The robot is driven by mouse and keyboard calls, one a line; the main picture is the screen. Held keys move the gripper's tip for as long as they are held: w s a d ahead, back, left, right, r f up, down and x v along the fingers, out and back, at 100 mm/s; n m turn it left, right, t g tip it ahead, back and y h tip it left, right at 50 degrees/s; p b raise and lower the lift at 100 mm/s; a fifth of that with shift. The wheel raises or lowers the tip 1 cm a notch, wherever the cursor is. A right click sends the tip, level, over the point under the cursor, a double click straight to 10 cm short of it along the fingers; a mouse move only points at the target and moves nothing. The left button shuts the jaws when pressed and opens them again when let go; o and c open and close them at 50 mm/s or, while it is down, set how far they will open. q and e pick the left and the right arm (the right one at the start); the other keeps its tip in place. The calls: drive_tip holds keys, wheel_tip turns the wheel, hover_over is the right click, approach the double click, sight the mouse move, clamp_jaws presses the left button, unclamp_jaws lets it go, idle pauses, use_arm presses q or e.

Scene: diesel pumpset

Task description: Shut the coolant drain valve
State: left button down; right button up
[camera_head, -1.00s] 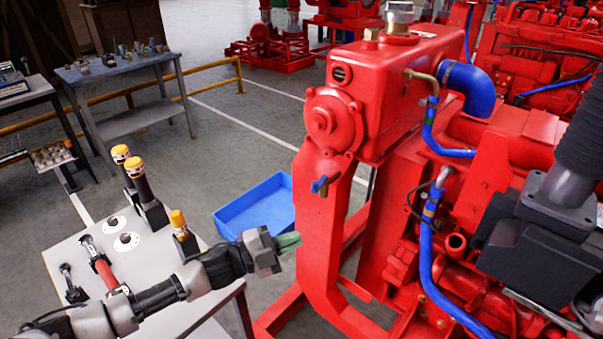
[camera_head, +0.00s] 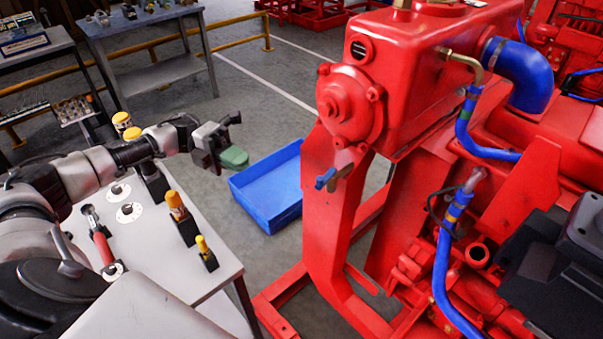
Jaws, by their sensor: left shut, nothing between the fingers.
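The coolant drain valve (camera_head: 340,174) sticks out of the red pumpset below the round cover. It has a brass body and a small blue handle that points to the lower left. My left gripper (camera_head: 234,157), with green fingertips, is to the left of the valve and apart from it. It is shut and empty, above the floor between the grey table and the blue tray. My right gripper is not in view.
A blue tray (camera_head: 270,190) lies on the floor beside the red frame. A grey table (camera_head: 180,258) with yellow-capped tools (camera_head: 177,205) stands below my left arm. Blue hoses (camera_head: 443,262) run along the pumpset at right.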

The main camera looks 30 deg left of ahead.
sight(326, 177)
use_arm(q)
drive_tip(key=w+d+p, duration=0.2)
drive_tip(key=d+p, duration=0.5)
drive_tip(key=d, duration=0.6)
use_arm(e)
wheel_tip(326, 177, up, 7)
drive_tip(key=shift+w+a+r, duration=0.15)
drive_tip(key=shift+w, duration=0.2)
use_arm(q)
drive_tip(key=shift+d+f, duration=0.1)
drive_tip(key=shift+d, duration=0.1)
